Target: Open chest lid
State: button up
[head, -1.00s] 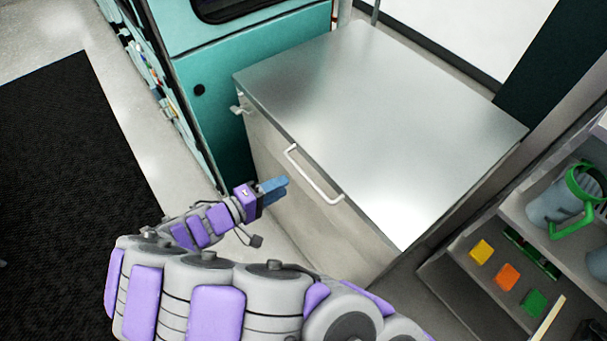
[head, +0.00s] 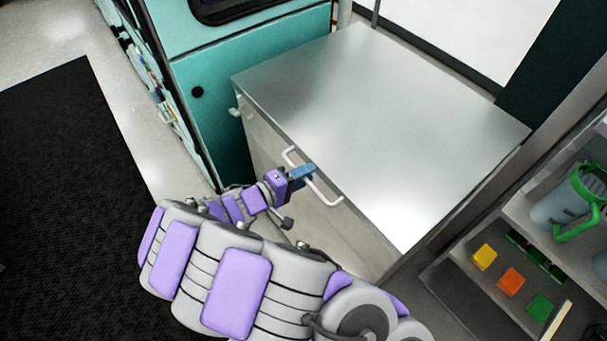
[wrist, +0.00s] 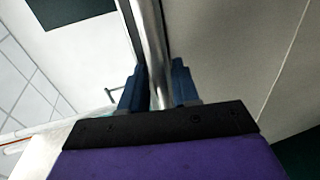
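The chest (head: 290,195) has a flat silver-grey metal lid (head: 400,120), which lies closed on top. A white bar handle (head: 326,195) runs along the upper front edge. My gripper (head: 303,173), with blue fingers, is at the middle of the handle and hides part of it. In the wrist view, the handle bar (wrist: 151,40) runs between the two fingertips (wrist: 157,75). The fingers stand on either side of the bar with narrow gaps, and I see no clear grip on it.
A teal cabinet (head: 215,75) stands close on the chest's left. A shelf (head: 455,280) at right holds a green-handled mug (head: 560,205) and yellow (head: 484,257), orange (head: 511,281) and green (head: 540,306) blocks. A dark mat (head: 70,190) covers the floor at left.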

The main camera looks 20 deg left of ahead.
jog(key=shift+a+f, duration=0.15)
jog(key=shift+a, duration=0.25)
jog(key=shift+c, duration=1.4)
grip_shut()
jog(key=shift+d, duration=0.1)
